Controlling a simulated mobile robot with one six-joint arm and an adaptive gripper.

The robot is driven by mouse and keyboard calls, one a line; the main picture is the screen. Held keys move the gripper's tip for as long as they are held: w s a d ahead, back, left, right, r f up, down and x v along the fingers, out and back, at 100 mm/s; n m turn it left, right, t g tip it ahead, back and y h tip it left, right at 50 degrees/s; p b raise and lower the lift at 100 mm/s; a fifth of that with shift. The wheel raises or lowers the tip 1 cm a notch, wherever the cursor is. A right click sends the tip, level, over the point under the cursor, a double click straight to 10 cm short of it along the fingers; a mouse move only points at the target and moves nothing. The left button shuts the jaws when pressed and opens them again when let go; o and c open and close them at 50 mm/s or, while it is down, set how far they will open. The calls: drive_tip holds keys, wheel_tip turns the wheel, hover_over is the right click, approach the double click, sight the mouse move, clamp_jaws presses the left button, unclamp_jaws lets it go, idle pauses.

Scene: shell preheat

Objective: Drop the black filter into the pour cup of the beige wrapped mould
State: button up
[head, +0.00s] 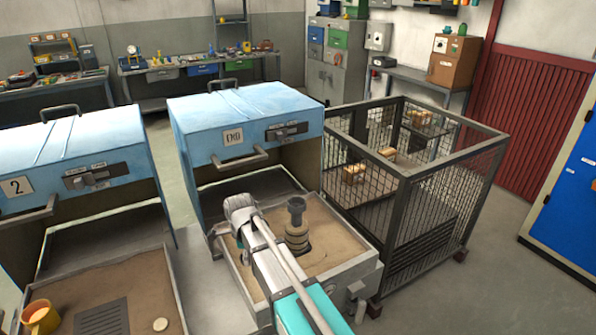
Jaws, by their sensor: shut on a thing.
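I cannot make out the black filter. The inside of the cup is too small to tell.
The right blue furnace (240,115) overhangs the back of the sand tray (335,272). A mesh cage (440,205) stands close on the right. The left furnace (75,160) has its own sand bed (115,285), with a yellow mug (39,317) and a dark grate (101,318).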

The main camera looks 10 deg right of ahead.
drive_tip(key=w+d+r+m+p, duration=0.1)
drive_tip(key=w+d+r+p, duration=1.4)
drive_tip(key=d+r+p, duration=0.1)
drive_tip(key=shift+d+r+m+p, duration=0.4)
drive_tip(key=shift+d+r, duration=0.45)
drive_tip(key=shift+d, duration=0.4)
drive_tip(key=shift+f, duration=0.2)
drive_tip(key=shift+f+b, duration=4)
drive_tip(key=shift+b, duration=0.2)
drive_tip(key=o, duration=0.9)
